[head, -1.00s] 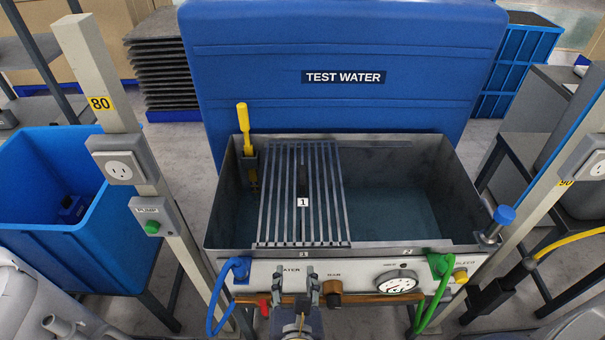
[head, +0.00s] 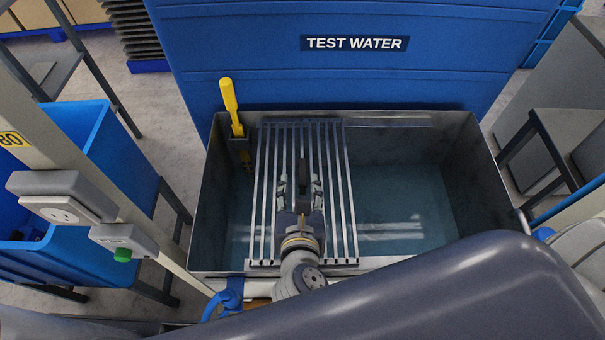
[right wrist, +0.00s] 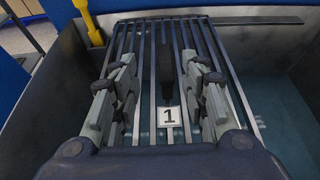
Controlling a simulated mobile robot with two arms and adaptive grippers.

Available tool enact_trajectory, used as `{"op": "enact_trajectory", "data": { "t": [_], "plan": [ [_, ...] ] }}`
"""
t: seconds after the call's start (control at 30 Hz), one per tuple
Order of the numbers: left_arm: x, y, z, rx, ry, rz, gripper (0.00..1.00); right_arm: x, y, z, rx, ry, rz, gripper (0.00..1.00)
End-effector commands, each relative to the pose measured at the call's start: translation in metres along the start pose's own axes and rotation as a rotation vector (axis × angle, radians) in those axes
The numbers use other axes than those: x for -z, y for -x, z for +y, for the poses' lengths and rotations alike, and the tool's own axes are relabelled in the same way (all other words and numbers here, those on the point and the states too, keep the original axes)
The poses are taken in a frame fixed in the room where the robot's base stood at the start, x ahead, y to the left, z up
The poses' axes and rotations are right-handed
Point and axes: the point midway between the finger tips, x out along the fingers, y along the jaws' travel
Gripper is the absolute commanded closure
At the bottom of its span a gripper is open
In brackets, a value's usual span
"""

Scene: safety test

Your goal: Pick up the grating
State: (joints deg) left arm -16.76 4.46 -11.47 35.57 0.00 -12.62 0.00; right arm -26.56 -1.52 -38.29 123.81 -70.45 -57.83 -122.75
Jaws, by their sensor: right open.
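The grating (head: 267,190) is a rack of parallel metal bars lying across the left part of the grey water tank (head: 485,190). It has a dark upright handle (head: 302,172) in its middle, and a label reading 1 shows in the right wrist view (right wrist: 170,116). My right gripper (head: 302,182) is over the grating with its fingers on either side of the handle. In the right wrist view the open fingers (right wrist: 163,80) stand apart from the handle, with gaps on both sides. My left gripper is not in view.
A yellow-handled tool (head: 230,105) stands at the tank's back left corner. A blue TEST WATER panel (head: 350,75) rises behind the tank. A post with a socket box (head: 62,197) stands at left, before a blue bin (head: 100,150). Open water (head: 395,205) lies right of the grating.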

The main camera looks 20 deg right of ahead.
Motion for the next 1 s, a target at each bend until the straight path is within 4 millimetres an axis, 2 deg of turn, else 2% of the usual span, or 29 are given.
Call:
{"op": "enact_trajectory", "data": {
  "t": [0.03, 0.1, 0.2, 0.33, 0.6, 0.87, 0.9, 1.0],
  "plan": [
    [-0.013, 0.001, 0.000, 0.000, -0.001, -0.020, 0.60, -0.001, -0.009, 0.000, 0.001, 0.001, -0.003, 0.59],
    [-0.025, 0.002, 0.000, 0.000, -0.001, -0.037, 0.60, -0.001, -0.017, 0.000, 0.000, 0.001, -0.003, 0.59],
    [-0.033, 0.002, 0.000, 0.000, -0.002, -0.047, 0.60, 0.000, -0.024, 0.000, -0.001, 0.000, -0.001, 0.59],
    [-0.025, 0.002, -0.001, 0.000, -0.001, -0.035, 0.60, 0.002, -0.035, -0.003, 0.001, 0.001, -0.002, 0.59],
    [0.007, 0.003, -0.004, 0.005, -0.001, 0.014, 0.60, 0.006, -0.072, -0.007, -0.001, 0.000, 0.000, 0.59],
    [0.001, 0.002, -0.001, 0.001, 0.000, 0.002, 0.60, 0.006, -0.076, -0.008, -0.002, -0.001, 0.000, 0.59],
    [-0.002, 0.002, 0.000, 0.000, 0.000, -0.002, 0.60, 0.006, -0.076, -0.008, -0.002, -0.001, 0.000, 0.61],
    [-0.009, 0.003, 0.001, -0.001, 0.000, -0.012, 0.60, 0.006, -0.076, -0.008, -0.002, -0.001, 0.001, 0.84]
  ]
}}
